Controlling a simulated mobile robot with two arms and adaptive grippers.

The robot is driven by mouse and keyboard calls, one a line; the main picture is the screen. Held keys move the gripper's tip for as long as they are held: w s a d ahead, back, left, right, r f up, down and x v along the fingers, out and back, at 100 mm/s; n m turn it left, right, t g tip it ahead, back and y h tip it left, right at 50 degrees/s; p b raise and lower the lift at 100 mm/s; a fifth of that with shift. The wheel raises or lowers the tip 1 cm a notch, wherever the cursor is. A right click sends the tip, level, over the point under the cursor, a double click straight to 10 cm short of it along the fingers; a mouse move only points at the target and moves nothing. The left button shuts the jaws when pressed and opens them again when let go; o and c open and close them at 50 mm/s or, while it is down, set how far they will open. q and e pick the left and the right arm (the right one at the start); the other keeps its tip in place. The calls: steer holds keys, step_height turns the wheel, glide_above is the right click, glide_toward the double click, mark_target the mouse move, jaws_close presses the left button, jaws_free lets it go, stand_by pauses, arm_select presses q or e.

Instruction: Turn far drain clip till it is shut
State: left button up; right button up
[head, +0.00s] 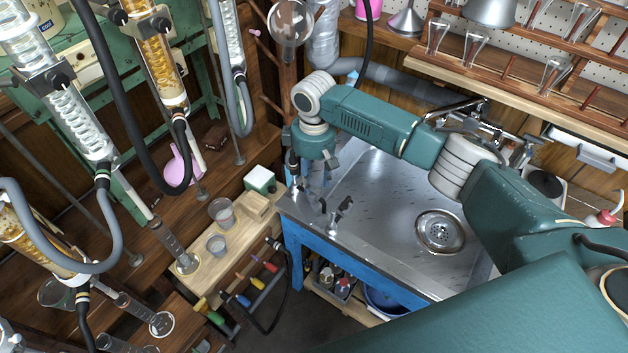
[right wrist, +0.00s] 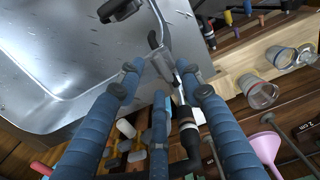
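A small grey clip with a dark lever (right wrist: 153,40) stands at the sink's edge, its grey body (right wrist: 163,68) between my right fingertips. My right gripper, with blue segmented fingers, points down at the sink's left back corner in the head view (head: 312,185). In the right wrist view (right wrist: 160,72) its fingers look apart, one on each side of the clip; firm contact cannot be made out. A second black-handled fitting (head: 343,204) stands nearer on the rim, also in the right wrist view (right wrist: 121,10). My left gripper is out of view.
The steel sink (head: 385,225) has a round drain (head: 440,232) and a blue frame. A wooden bench (head: 205,250) with beakers (head: 222,212) adjoins it on the left. Glass columns and hoses hang at upper left. A glassware rack (head: 510,70) is at upper right.

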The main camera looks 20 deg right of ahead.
steer(key=shift+f, duration=1)
steer(key=shift+c, duration=0.2)
jaws_close()
